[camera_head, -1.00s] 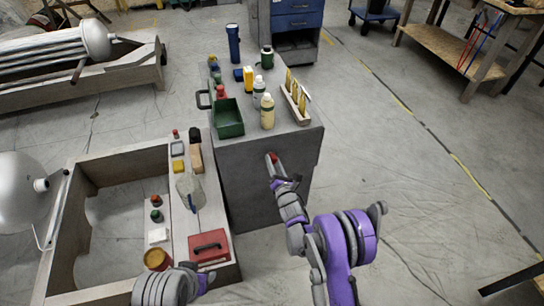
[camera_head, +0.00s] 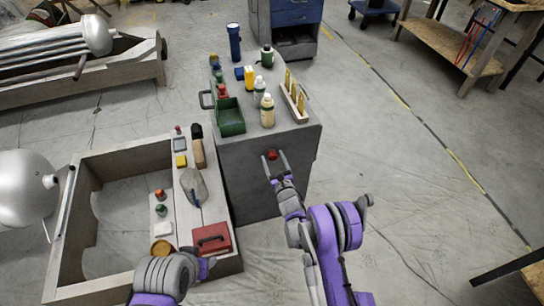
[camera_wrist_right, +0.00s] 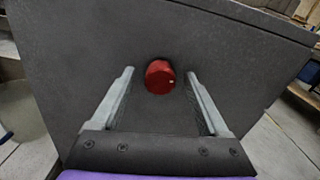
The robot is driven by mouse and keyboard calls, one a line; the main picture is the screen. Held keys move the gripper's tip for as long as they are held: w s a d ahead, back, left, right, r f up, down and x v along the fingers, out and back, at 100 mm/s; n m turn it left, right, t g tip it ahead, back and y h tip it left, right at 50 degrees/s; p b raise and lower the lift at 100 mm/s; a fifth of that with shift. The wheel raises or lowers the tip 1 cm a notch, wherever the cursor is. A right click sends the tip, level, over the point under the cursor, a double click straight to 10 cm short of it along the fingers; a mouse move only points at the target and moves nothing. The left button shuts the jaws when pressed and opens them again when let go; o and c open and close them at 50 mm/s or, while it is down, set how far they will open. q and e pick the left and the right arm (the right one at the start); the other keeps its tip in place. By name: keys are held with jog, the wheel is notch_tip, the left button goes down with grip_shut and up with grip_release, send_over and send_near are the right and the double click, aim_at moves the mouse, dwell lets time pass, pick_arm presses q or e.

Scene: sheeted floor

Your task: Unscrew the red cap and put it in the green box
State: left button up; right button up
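The red cap (camera_head: 272,155) sits on the front face of the grey cabinet (camera_head: 262,186). In the right wrist view the red cap (camera_wrist_right: 160,77) shows between and slightly beyond the fingertips. My right gripper (camera_head: 275,158) is open, with one finger to each side of the cap and a visible gap on both sides. The green box (camera_head: 230,124) is an open-topped bin on the cabinet top, near its left front corner. My left gripper (camera_head: 207,267) is low at the left, close to a red case; its fingers are too unclear to judge.
Bottles (camera_head: 267,112), a wooden rack of yellow pieces (camera_head: 292,97) and a dark blue flashlight (camera_head: 234,42) stand on the cabinet top. A wooden frame (camera_head: 120,152) with small items and the red case (camera_head: 211,239) lies at the left.

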jog(key=shift+c, duration=0.8)
jog(key=m+b, duration=0.1)
jog(key=m, duration=0.1)
jog(key=m+b, duration=0.2)
jog(key=m, duration=0.1)
jog(key=m+b, duration=0.1)
jog(key=m, duration=0.1)
jog(key=shift+f+m, duration=0.25)
jog(key=shift+m, duration=0.05)
jog(key=m+b, duration=0.5)
jog(key=m, duration=0.4)
jog(key=shift+m, duration=0.4)
jog(key=shift+r+m+b, duration=0.25)
jog(key=shift+m+b, duration=0.3)
jog(key=shift+m, duration=0.45)
jog(key=shift+c, duration=0.3)
